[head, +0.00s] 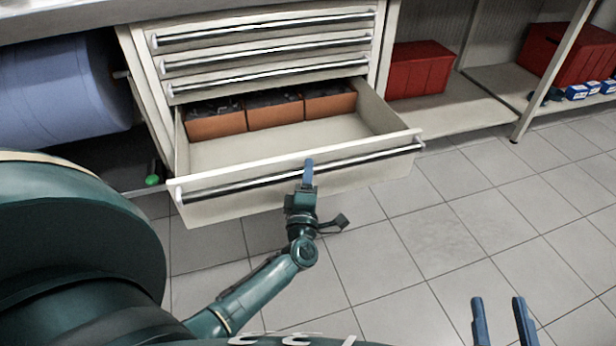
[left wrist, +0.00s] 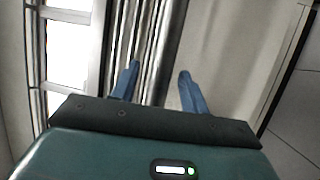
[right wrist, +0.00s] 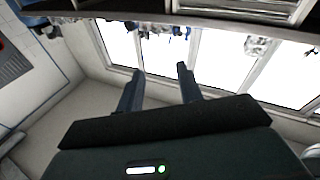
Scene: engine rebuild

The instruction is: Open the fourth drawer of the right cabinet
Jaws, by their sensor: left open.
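The right cabinet (head: 140,70) shows three shut drawers with long bar handles. Below them the fourth drawer (head: 300,203) stands pulled far out, with its inside visible. Its bar handle (head: 240,184) runs along the top of its front. My left gripper (head: 308,172) is at this handle, right of its middle. In the left wrist view its fingers (left wrist: 160,85) are apart, with the handle bar (left wrist: 152,50) running between them; I cannot tell whether they touch it. My right gripper (head: 500,310) is open and empty over the floor at lower right; its spread fingers show in the right wrist view (right wrist: 158,88).
Orange-brown bins (head: 275,115) with dark contents stand at the back of the open drawer. A blue roll (head: 60,85) is left of the cabinet. Red boxes (head: 420,68) and small blue boxes (head: 577,92) sit on the right-hand shelf. The tiled floor (head: 450,230) is clear.

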